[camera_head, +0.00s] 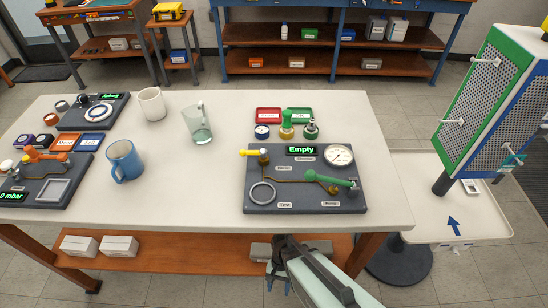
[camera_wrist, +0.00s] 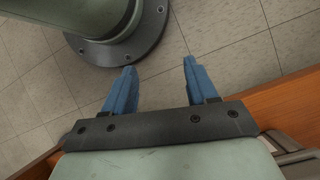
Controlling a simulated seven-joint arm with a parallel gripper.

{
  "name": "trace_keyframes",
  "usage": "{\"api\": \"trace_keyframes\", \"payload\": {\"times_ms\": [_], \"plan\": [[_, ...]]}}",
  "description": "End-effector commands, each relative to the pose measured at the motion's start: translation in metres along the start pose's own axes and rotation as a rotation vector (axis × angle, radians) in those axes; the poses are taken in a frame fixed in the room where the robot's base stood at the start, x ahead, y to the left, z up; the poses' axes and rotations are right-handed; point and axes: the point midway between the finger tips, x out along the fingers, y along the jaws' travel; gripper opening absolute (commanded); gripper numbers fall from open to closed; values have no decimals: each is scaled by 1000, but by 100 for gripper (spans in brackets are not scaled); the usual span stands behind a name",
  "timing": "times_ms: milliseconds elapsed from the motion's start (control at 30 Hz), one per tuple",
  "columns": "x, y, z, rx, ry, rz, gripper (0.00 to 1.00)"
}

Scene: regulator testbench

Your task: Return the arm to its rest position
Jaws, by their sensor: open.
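My gripper (camera_wrist: 157,80) shows in the wrist view with its two blue fingers apart and nothing between them. Bare tiled floor and my own round base lie beyond the fingers. In the head view my gripper (camera_head: 277,285) hangs low at the bottom middle, in front of the table's front edge and below the tabletop. My pale arm comes in from the bottom right beside it. The gripper is clear of the regulator testbench panel (camera_head: 228,203), whose display reads "Empty".
The white table (camera_head: 215,185) carries a blue mug (camera_head: 124,160), a white mug (camera_head: 151,104), a glass mug (camera_head: 198,125) and two panels at left. An orange lower shelf (camera_head: 180,258) runs close to my gripper. A pegboard stand (camera_head: 470,120) with a tray is at right.

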Motion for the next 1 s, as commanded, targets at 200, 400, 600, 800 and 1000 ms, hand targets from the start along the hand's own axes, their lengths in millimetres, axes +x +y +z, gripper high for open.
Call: {"api": "trace_keyframes", "payload": {"times_ms": [200,400,600,800,1000], "plan": [[4,68,6,-72,-16,26,57],[9,122,19,-151,-41,47,57],[14,157,31,-212,-64,59,57],[15,164,34,-227,-69,61,57],[15,164,34,-227,-69,61,57]]}}
